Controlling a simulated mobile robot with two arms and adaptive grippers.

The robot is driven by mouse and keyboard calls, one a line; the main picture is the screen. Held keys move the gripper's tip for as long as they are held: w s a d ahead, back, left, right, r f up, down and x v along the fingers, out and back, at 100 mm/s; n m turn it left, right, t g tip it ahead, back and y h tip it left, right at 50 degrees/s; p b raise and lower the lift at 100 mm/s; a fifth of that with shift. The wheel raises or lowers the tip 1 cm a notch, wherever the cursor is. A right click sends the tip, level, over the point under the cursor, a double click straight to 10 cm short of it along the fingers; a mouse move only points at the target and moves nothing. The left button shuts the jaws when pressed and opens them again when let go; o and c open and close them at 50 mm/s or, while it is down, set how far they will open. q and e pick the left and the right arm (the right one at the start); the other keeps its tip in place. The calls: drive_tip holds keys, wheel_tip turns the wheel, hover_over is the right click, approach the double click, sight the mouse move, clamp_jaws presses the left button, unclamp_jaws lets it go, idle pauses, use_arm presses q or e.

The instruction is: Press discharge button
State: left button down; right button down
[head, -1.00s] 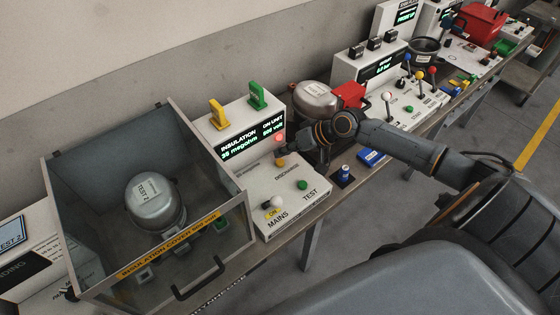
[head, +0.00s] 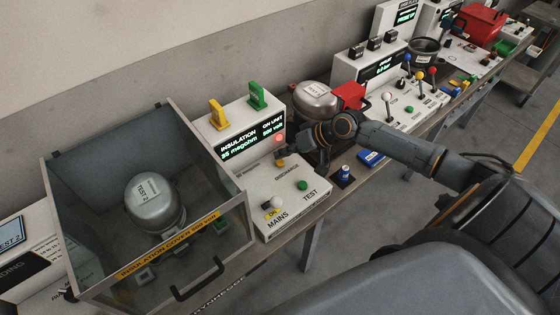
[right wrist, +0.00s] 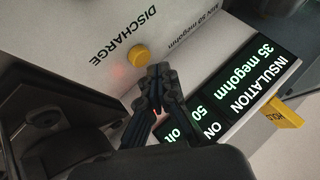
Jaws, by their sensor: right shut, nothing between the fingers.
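The discharge button is a round amber-yellow button (head: 281,161) on the white test unit (head: 262,205). In the right wrist view the same button (right wrist: 138,57) sits beside the word DISCHARGE. My right gripper (head: 294,158) is shut and empty, low over the unit's panel next to the button. In the right wrist view its closed fingertips (right wrist: 159,70) are just to the right of and below the button. I cannot tell whether they touch it. The display (head: 253,139) reads 35 megohm and a partly legible volt value. My left gripper is not in view.
A red lamp (head: 281,138) glows on the unit. A green TEST button (head: 302,185) and a MAINS switch (head: 273,203) are on the panel. A clear-fronted cover box (head: 225,250) encloses a compressor (head: 153,200). A silver compressor (head: 316,96) stands behind my right arm.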

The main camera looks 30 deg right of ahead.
sight(283, 162)
idle(0.5)
drive_tip(key=shift+f, duration=0.4)
drive_tip(key=shift+f+b, duration=0.45)
drive_tip(key=shift+f, duration=0.15)
idle(0.5)
drive_tip(key=shift+r, duration=0.1)
drive_tip(key=shift+r+p, duration=0.9)
drive_tip(key=shift+p, duration=0.1)
drive_tip(key=shift+r, duration=0.1)
wheel_tip(283, 162, up, 5)
drive_tip(key=p, duration=0.4)
drive_tip(key=shift+p, duration=0.4)
